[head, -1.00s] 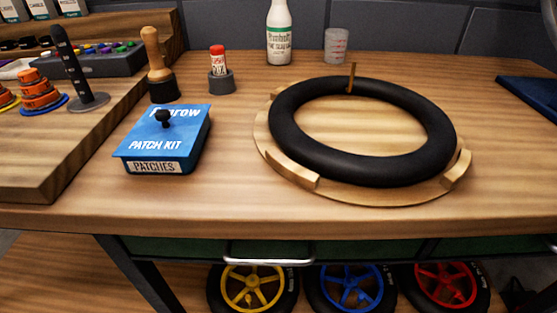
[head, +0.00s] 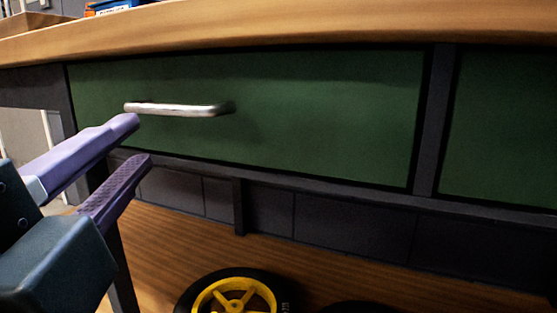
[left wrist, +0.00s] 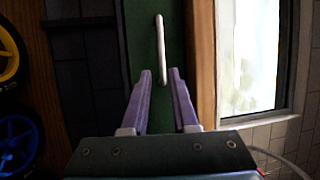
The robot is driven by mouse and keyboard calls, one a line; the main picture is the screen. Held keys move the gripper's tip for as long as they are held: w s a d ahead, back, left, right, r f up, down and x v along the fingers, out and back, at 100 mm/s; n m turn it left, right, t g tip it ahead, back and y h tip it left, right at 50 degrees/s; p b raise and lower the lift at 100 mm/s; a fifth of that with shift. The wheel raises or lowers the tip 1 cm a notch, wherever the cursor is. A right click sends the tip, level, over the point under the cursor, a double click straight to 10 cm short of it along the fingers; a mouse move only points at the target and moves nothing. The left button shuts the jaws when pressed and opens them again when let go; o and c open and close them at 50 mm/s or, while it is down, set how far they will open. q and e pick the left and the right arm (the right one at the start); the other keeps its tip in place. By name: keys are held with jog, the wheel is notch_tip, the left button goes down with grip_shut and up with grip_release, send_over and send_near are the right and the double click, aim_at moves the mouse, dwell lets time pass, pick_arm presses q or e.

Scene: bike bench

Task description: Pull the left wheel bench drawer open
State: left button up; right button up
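The left drawer has a green front (head: 300,120) that looks shut, flush in the dark bench frame. Its silver bar handle (head: 178,109) runs sideways near the drawer's left part. My left gripper (head: 140,142) is open and empty, with purple fingers, just left of and slightly below the handle in the head view. In the left wrist view the handle (left wrist: 161,48) lies ahead of the open fingers (left wrist: 161,75), its near end reaching between the tips or just past them. I cannot tell the exact gap. My right gripper is not in view.
The wooden bench top (head: 290,28) overhangs the drawer. A second green drawer front (head: 505,130) is at the right. A yellow-spoked wheel (head: 235,298) stands below. A window (left wrist: 247,55) shows at the right in the left wrist view.

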aim_at(164, 111)
pick_arm(q)
jog(key=w, duration=0.3)
jog(key=w+r, duration=0.1)
jog(key=w, duration=0.2)
jog(key=w+a+r+p, duration=0.1)
jog(key=w, duration=0.3)
jog(key=shift+c, duration=0.4)
grip_shut()
dwell(0.9)
